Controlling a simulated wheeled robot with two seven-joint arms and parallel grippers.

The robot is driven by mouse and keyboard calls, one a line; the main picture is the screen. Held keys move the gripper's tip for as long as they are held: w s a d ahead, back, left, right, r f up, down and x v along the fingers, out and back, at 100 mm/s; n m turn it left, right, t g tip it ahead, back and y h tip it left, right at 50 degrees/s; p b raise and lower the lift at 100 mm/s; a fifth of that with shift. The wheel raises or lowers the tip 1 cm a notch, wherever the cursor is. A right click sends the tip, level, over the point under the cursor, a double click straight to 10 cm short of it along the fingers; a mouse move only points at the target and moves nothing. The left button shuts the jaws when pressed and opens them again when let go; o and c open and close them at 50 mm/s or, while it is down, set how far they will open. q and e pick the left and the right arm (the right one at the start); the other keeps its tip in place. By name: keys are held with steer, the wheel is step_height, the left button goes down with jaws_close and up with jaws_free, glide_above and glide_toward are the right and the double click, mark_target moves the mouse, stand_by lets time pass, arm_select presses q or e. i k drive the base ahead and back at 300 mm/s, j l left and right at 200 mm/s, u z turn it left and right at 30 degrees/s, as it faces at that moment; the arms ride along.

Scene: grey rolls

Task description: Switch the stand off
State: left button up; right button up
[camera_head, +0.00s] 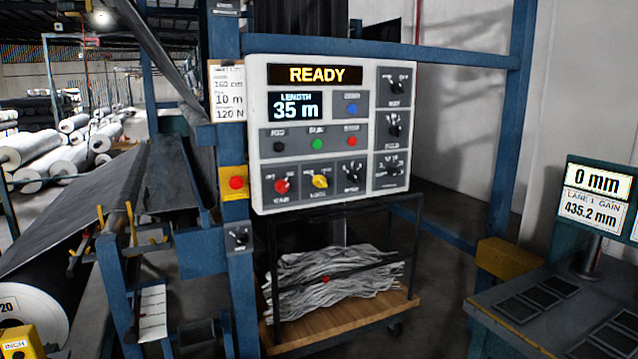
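The stand's white control panel (330,203) is mounted on a blue frame. Its top display (316,74) reads READY in yellow, and the length display (296,106) reads 35 m. Black, green and red buttons sit in one row: black (279,146), green (317,144), red (352,141). Below are a red rotary knob (281,186), a yellow knob (320,181) and a black knob (351,176); their small labels are hard to read. A small grey plate with a dark rotary switch (239,237) is on the blue post below the panel. Neither gripper is in view.
A yellow box with a red button (236,183) is left of the panel. A wooden-based cart (345,318) with grey cloth stands below. A measuring display (597,184) reads 0 mm at right. Dark fabric and rolls (45,160) fill the left.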

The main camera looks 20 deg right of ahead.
mark_target(281, 185)
steer(key=i+l, duration=0.25)
steer(key=i, duration=0.15)
steer(key=z, duration=1.65)
